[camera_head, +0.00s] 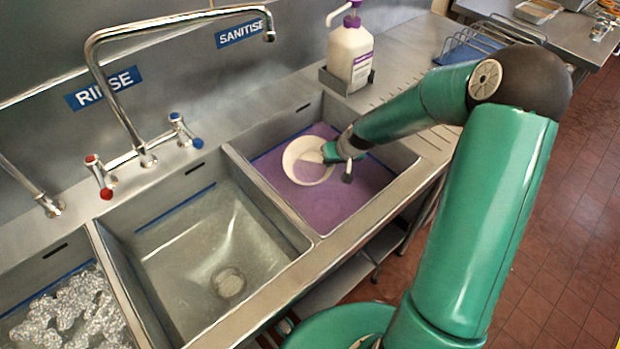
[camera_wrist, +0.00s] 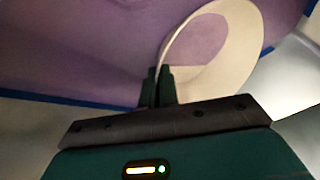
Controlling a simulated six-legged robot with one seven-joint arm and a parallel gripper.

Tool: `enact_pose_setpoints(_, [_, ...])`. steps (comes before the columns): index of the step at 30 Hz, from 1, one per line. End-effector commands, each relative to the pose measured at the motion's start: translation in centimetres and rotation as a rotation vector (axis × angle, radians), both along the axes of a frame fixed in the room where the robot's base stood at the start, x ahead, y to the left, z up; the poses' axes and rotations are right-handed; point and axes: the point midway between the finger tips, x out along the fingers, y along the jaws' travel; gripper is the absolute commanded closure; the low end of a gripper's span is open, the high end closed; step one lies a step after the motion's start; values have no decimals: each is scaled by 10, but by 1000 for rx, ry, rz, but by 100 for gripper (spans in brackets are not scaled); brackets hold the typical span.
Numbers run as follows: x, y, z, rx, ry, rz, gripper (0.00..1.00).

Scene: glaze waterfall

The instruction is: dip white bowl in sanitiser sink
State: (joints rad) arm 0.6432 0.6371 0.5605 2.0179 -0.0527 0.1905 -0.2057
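The white bowl (camera_head: 303,164) is at the sanitiser sink (camera_head: 322,205), which holds purple liquid. The bowl is tilted, its opening partly toward the camera, and it overlaps the purple surface; I cannot tell how much of it is under the liquid. My gripper (camera_head: 333,153) is at the bowl's right side. In the wrist view the two dark fingers (camera_wrist: 160,88) are close together on the bowl's rim, and the bowl (camera_wrist: 238,40) stands up to their right with purple liquid behind it.
The rinse sink (camera_head: 215,250) with clear water lies left of the sanitiser sink, and a sink of foam (camera_head: 75,315) is further left. A tall tap (camera_head: 140,120) rises behind. A pump bottle (camera_head: 350,52) stands in a holder at the back. A rack (camera_head: 480,45) sits on the right drainboard.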

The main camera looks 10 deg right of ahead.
Motion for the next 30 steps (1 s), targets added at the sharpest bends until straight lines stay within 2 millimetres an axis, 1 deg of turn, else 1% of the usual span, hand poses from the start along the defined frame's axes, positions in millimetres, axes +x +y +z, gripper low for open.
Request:
enact_pose_setpoints(3, [0, -1, 12, -1, -1, -1, 100])
enact_pose_setpoints(30, [0, -1, 92, -2, -1, -1, 100])
